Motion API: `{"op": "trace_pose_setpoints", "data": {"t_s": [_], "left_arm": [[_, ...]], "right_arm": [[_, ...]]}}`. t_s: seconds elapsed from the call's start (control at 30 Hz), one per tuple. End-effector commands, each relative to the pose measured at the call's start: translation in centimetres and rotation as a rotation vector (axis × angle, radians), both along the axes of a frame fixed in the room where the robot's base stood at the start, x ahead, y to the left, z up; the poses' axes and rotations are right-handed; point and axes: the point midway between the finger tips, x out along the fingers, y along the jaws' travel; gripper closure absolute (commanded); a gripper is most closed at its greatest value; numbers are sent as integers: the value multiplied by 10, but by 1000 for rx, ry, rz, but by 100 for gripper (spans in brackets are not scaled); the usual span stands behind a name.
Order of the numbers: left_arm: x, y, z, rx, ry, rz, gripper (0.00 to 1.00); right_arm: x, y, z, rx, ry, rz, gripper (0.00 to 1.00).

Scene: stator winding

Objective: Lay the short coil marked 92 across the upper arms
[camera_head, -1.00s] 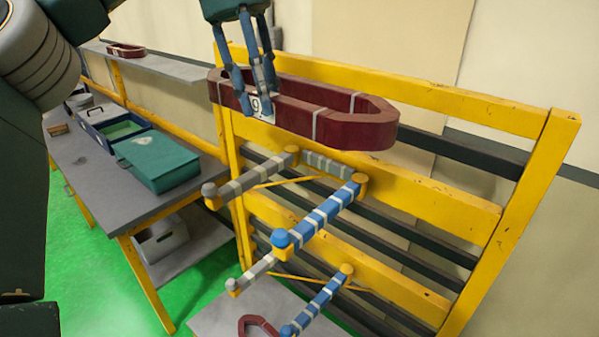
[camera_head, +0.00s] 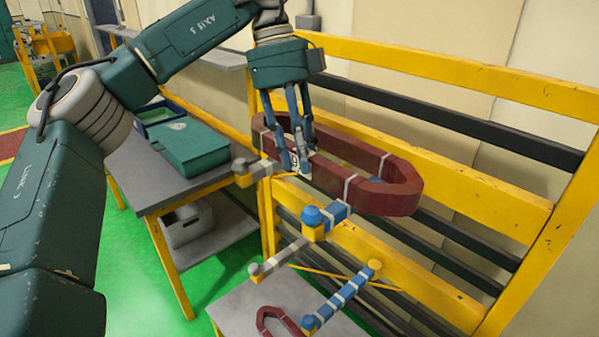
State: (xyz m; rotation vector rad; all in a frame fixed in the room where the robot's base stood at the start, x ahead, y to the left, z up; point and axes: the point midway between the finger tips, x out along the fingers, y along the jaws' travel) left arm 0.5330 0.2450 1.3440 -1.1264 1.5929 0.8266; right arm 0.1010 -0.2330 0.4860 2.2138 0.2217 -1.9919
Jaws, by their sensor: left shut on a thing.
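The short coil (camera_head: 392,197) is a dark red loop with pale bands. My left gripper (camera_head: 298,170) is shut on its near long side, over a small white label whose number is mostly covered. The coil is level over the two upper arms of the yellow rack. The grey upper arm (camera_head: 258,171) and the blue upper arm (camera_head: 329,218) stick out below its near side, with their rear parts hidden behind it. I cannot tell whether the coil touches them. My right gripper is not in view.
Below are a grey lower arm (camera_head: 282,260) and a blue lower arm (camera_head: 338,299). Another red coil (camera_head: 275,321) lies on the low grey shelf (camera_head: 240,312). A workbench (camera_head: 140,186) with a green case (camera_head: 185,147) stands left of the yellow rack (camera_head: 470,185).

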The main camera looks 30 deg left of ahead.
Motion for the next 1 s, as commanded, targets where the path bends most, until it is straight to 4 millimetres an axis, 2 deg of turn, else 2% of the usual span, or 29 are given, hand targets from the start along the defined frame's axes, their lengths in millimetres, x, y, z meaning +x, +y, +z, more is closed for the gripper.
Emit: {"op": "trace_pose_setpoints", "data": {"t_s": [0.07,0.2,0.33,0.63,0.67,0.73,1.0], "left_arm": [[0,-1,-2,-4,-5,-1,100],[0,0,-19,-2,0,-1,100],[0,0,-33,-3,-3,-1,100],[0,-1,-39,-3,-4,-2,100],[0,0,-41,0,1,-1,63],[0,0,-41,0,1,-1,50],[0,0,-40,0,0,-1,50]], "right_arm": [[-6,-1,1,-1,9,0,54],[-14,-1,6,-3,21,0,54],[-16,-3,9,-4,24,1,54],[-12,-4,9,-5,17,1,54],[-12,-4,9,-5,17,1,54],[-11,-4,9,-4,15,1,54],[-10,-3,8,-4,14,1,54]]}}
